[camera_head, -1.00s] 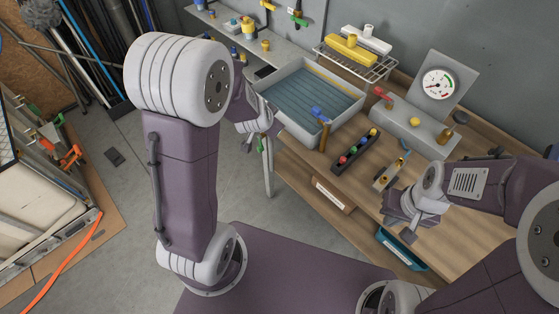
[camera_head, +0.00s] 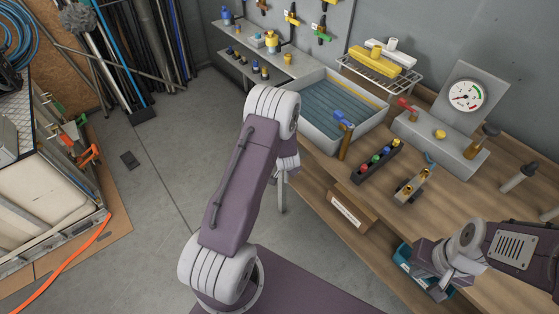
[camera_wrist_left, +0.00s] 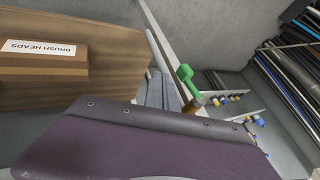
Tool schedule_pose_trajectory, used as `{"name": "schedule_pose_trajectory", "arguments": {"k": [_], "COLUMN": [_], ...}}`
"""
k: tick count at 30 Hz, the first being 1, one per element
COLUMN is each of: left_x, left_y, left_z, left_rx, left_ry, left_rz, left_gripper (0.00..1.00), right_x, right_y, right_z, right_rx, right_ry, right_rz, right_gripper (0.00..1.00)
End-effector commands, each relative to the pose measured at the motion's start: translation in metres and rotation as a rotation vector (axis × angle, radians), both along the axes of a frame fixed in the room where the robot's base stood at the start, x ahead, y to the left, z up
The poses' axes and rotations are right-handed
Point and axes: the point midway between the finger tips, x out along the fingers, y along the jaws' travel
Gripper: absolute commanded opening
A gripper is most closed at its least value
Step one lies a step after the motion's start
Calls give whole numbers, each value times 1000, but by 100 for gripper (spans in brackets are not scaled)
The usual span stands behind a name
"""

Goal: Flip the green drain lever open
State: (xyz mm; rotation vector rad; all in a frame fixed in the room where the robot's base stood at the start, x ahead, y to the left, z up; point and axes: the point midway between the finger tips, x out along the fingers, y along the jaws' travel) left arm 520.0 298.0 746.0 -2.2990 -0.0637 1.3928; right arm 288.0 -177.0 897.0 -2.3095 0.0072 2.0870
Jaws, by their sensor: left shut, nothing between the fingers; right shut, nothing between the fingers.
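The green drain lever (camera_wrist_left: 185,77) shows in the left wrist view, beside a brass valve fitting (camera_wrist_left: 193,105). In the head view this lever is hidden behind my left arm, which crosses in front of the basin's near left corner. The grey basin (camera_head: 312,137) stands on the bench with a blue-handled brass tap (camera_head: 343,138) at its near right side. My left gripper is hidden behind its own arm in the head view, and its fingers do not show in the wrist view. My right gripper (camera_head: 432,283) is shut and empty at the bench's front, far right of the basin.
A bottle rack (camera_head: 377,161), a brass fitting block (camera_head: 414,185) and a gauge stand (camera_head: 464,95) occupy the bench.

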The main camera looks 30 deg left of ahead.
Motion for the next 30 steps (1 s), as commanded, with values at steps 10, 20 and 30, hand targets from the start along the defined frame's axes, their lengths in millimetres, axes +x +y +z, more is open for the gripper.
{"name": "schedule_pose_trajectory", "arguments": {"k": [10, 20, 30], "left_x": [19, 20, 26], "left_y": [37, 39, 53], "left_z": [-16, -16, -25], "left_rx": [1, 0, 0], "left_ry": [-1, -1, 0], "left_rz": [0, -1, 0], "left_gripper": [0, 0, 0], "right_x": [0, 0, 0], "right_y": [0, 0, 0], "right_z": [-4, -4, 8], "right_rx": [0, 0, 0], "right_ry": [0, 0, 0], "right_rz": [0, 0, 0], "right_gripper": [0, 0, 0]}}
